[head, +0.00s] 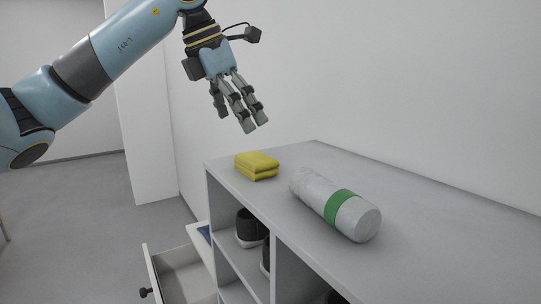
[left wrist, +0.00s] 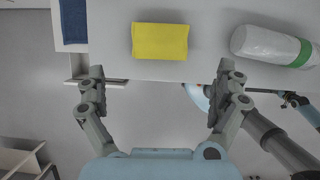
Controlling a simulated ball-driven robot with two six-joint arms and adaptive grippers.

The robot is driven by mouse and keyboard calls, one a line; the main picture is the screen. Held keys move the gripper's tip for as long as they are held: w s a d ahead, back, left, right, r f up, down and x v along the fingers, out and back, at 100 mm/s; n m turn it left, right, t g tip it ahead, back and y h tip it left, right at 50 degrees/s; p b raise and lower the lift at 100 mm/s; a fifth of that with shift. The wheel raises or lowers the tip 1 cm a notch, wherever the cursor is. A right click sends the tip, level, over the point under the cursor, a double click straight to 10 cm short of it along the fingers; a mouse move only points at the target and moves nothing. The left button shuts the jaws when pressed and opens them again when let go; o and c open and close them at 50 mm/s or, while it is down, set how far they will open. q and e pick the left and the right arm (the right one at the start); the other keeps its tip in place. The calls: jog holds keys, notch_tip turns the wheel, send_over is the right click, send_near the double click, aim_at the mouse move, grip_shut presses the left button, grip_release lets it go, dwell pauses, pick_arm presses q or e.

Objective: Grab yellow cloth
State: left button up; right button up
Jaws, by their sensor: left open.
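The yellow cloth (head: 257,165) is folded into a thick pad and lies near the left end of the grey cabinet top. In the left wrist view the yellow cloth (left wrist: 160,41) lies ahead of my fingers, roughly midway between their lines. My left gripper (head: 247,127) points downward above the cabinet top, above the cloth and apart from it. In the left wrist view my left gripper (left wrist: 163,75) has its fingers spread wide with nothing between them. My right gripper cannot be made out in the head view.
A white roll with a green band (head: 340,207) lies right of the cloth on the cabinet top (head: 400,190). Dark shoes (head: 250,228) stand on the shelves below. An open drawer (head: 180,272) juts out at the lower left. A white wall stands behind.

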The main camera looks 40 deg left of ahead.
aim_at(255, 157)
pick_arm(q)
jog(key=p+x, duration=0.1)
jog(key=x, duration=0.3)
jog(key=shift+d+f, duration=0.15)
jog(key=shift+f, duration=0.15)
jog(key=shift+w+f, duration=0.2)
jog(key=shift+f, duration=0.1)
jog(key=p+x, duration=0.1)
jog(key=x, duration=0.1)
jog(key=p+x, duration=0.1)
jog(key=x, duration=0.1)
jog(key=shift+w+f, duration=0.2)
jog(key=shift+w, duration=0.15)
jog(key=shift+f, duration=0.15)
jog(key=shift+c, duration=1.9)
jog(key=c, duration=0.5)
pick_arm(e)
jog(key=s+r, duration=0.3)
jog(key=shift+s+r, duration=0.25)
